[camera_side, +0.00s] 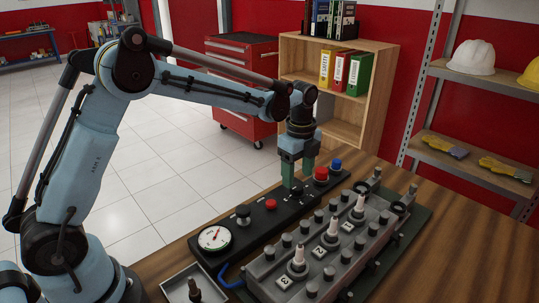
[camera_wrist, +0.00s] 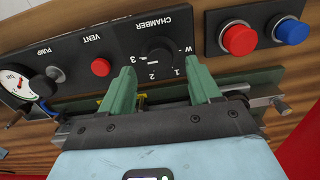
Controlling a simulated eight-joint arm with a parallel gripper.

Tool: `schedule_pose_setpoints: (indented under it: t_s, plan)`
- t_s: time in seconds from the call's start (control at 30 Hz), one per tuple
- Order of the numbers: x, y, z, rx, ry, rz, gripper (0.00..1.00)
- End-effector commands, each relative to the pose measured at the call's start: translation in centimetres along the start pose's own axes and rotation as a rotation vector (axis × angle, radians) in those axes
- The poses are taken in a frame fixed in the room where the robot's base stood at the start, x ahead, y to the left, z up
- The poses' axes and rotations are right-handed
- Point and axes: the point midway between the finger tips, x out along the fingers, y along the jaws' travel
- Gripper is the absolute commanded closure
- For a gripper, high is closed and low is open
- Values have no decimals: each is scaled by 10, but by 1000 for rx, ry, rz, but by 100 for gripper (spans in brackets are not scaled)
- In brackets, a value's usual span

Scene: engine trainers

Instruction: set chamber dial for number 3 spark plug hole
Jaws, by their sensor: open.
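The black chamber dial (camera_wrist: 160,55) sits on the black control panel (camera_wrist: 95,40), under upside-down "CHAMBER" lettering in the wrist view. Marks 3, 2, 1 and a W show around it. In the side view my gripper (camera_side: 297,177) points down over the panel, and the dial is mostly hidden. The grey cylinder head (camera_side: 318,250) has white-topped plugs by plates numbered 3, 2 and 1.
On the panel are a gauge (camera_side: 214,238), a pump knob (camera_side: 243,214) and a red vent button (camera_side: 271,204). A red button (camera_side: 321,174) and a blue button (camera_side: 336,164) stand close beyond my gripper. A grey tray (camera_side: 190,288) lies front left. The right tabletop is clear.

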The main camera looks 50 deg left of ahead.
Motion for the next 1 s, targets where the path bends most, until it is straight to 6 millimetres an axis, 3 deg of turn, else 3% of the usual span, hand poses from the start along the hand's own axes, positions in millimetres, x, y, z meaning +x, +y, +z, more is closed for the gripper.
schedule_pose_setpoints:
  t_s: [0.2, 0.43, 1.0]
  plan:
    - [-45, 0, 0, 0, 0, 0, 38]
    - [-77, 0, 0, 1, 0, 0, 38]
    - [-88, 2, 0, -11, 0, -5, 38]
